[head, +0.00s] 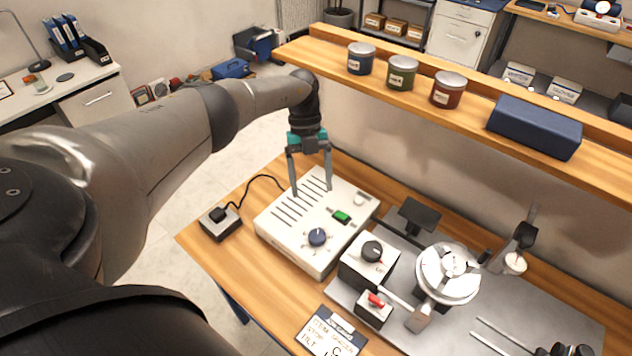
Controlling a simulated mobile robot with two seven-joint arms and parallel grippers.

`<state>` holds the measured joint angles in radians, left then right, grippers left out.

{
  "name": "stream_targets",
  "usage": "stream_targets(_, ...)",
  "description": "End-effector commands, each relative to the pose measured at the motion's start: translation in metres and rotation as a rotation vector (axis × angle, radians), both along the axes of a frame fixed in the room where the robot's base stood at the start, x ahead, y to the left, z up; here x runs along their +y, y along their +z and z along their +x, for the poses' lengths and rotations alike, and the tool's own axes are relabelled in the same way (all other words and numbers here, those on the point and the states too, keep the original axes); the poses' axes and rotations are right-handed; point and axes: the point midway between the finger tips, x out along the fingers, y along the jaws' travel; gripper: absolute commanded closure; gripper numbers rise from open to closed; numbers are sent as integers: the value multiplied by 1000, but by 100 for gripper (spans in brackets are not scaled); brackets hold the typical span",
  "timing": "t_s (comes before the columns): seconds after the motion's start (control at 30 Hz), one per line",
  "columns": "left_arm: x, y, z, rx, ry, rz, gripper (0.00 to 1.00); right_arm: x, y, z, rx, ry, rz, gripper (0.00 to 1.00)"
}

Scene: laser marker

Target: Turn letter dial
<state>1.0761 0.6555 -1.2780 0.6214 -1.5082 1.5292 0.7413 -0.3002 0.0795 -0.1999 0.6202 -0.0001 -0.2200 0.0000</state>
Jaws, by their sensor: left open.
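My left gripper (312,190) points down with its two fingers apart, over the slotted top of a white box (292,257). Nothing shows between the fingers. A round silver fixture (448,273) stands further right. No letters are legible on either knob, so I cannot tell which is the letter dial. My right gripper is out of view.
A card (331,335) lies at the bench's front edge. A cabled black adapter (220,222) sits at left. A wooden shelf (470,118) with several cans and a blue case overhangs the back.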

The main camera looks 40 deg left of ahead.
Motion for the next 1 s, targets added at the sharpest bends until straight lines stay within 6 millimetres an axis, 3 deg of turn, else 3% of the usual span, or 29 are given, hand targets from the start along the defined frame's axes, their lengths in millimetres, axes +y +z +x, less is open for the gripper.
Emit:
stream_targets(0.2, 5, 17, -2, 1, 2, 0, 16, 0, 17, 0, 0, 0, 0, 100)
stream_targets(0.77, 6, 22, -3, 1, 2, -1, 16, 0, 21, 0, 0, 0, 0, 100)
stream_targets(1.0, 6, 45, -3, 0, 2, 0, 16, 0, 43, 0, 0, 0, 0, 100)
